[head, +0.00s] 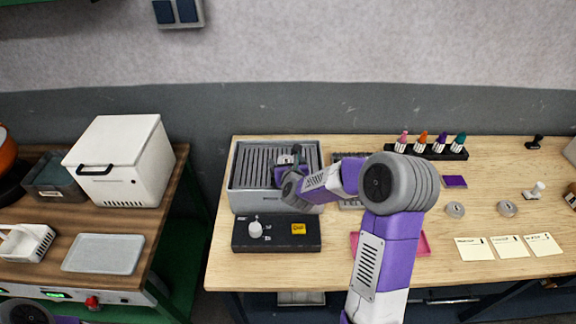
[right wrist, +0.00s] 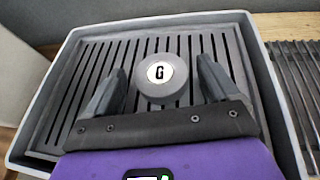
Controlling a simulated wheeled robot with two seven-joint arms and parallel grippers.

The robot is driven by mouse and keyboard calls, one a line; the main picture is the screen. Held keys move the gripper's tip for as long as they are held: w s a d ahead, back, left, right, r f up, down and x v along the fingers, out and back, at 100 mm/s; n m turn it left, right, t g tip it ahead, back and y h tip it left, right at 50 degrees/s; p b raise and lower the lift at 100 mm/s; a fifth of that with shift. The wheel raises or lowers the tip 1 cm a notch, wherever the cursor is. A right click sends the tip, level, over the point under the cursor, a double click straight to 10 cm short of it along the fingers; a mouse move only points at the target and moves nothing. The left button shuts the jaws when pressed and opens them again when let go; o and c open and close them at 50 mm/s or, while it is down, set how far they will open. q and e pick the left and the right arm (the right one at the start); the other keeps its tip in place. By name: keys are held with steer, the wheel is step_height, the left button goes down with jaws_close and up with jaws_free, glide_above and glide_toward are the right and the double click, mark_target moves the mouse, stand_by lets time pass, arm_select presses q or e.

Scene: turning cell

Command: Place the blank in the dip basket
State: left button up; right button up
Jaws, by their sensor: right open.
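A round grey blank (right wrist: 161,92) with a white label marked "G" lies on the slatted floor of a grey tray (right wrist: 68,100) in the right wrist view. My right gripper (head: 289,163) is open over the tray, and in the right wrist view its fingers stand on either side of the blank with gaps. In the head view the gripper mostly hides the blank. A small white basket (head: 27,243) with a handle, perhaps the dip basket, stands on the left bench. My left gripper is out of view.
Two grey discs (head: 455,209) (head: 507,208), paper notes (head: 508,247) and several coloured bottles (head: 422,142) are on the right. A white box (head: 123,160) and grey flat tray (head: 104,254) are on the left bench.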

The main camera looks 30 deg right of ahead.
steer(key=shift+r, duration=0.2)
steer(key=v, duration=1.2)
steer(key=shift+a, duration=0.1)
